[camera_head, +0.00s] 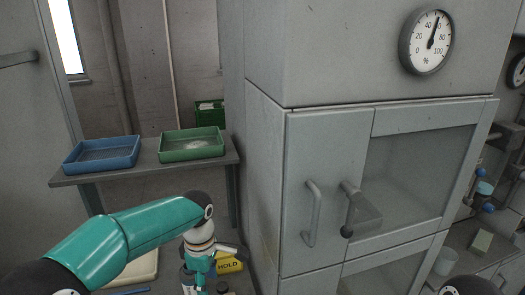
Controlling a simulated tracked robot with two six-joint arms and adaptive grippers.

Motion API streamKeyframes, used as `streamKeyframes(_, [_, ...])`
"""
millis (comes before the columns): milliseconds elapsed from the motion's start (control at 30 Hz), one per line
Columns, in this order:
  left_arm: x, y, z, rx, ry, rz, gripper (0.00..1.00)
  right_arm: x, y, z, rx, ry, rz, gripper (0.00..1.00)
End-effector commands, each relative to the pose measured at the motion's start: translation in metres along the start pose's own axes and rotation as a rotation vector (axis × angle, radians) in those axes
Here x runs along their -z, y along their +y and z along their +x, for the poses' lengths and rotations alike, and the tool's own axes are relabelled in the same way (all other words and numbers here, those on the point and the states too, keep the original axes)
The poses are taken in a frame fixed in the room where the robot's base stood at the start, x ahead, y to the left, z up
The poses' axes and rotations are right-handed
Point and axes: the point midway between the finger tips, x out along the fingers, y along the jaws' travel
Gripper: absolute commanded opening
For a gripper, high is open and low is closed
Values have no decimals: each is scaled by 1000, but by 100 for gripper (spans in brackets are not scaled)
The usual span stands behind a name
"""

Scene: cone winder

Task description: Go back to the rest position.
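My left arm reaches in from the lower left, and its wrist bends down near the bottom middle. My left gripper (199,284) points down there and is partly cut off by the bottom edge. Its fingertips do not show clearly, so I cannot tell whether it is open or shut or holds anything. A dark rounded part, perhaps of my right arm, shows at the bottom right edge. My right gripper is not in view.
A tall grey cabinet (265,150) with handles and a dial gauge (426,41) fills the middle and right. A blue tray (100,166) and a green tray (190,156) stand on a shelf at left. A yellow HOLD sign (230,264) is beside my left wrist.

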Motion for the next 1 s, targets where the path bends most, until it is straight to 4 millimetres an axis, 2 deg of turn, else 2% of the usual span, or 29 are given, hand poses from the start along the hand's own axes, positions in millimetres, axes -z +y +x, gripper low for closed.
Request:
streamKeyframes(267, [27, -10, 55, 73, -3, -53, 50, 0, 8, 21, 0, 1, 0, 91])
streamKeyframes(467, [36, -41, 109, 189, -19, -73, 50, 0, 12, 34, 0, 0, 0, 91])
streamKeyframes(567, [37, -61, 145, 249, -42, -79, 50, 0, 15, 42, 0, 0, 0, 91])
streamKeyframes(667, [33, -88, 191, 305, -89, -58, 50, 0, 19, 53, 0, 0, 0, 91])
streamKeyframes(767, [22, -126, 250, 348, -176, 15, 50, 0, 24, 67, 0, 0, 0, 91])
streamKeyframes(800, [14, -144, 274, 352, -222, 59, 50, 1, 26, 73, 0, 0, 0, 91])
streamKeyframes(900, [-11, -193, 328, 321, -348, 207, 50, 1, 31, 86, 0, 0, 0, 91])
streamKeyframes(1000, [-37, -235, 362, 224, -443, 383, 50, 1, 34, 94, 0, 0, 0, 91])
